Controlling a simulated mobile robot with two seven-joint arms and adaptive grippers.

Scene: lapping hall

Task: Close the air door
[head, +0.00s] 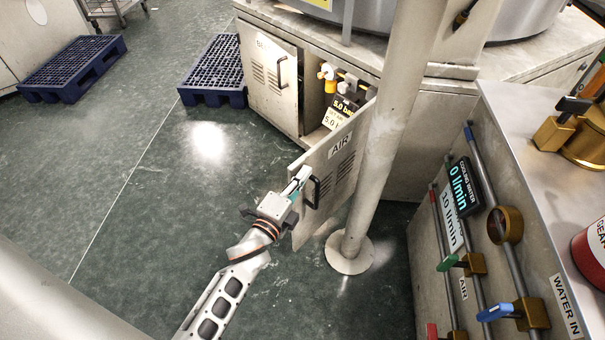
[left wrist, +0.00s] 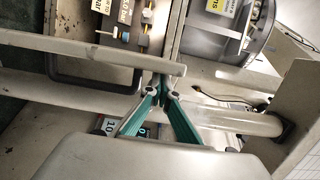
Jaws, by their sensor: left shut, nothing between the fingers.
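The air door (head: 338,170) is a grey metal panel labelled AIR, with louvre slots and a dark bar handle (head: 313,192). It stands swung open from the cabinet, uncovering the valves and a gauge reading 5.0 bar (head: 343,105). My left gripper (head: 303,174) is at the door's outer face beside the handle, its fingers closed and empty. Whether it touches the door is unclear. In the left wrist view the teal fingers (left wrist: 161,88) meet at the tip, near a pale edge that looks like the door's, with the dark handle loop (left wrist: 75,80) to the left. My right gripper is out of view.
A pale round post (head: 385,140) with a floor flange stands just right of the door. A second louvred door (head: 268,75) is left of the opening. A pipe panel (head: 470,230) with valves stands at right. Blue pallets (head: 215,70) lie behind; floor at left is clear.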

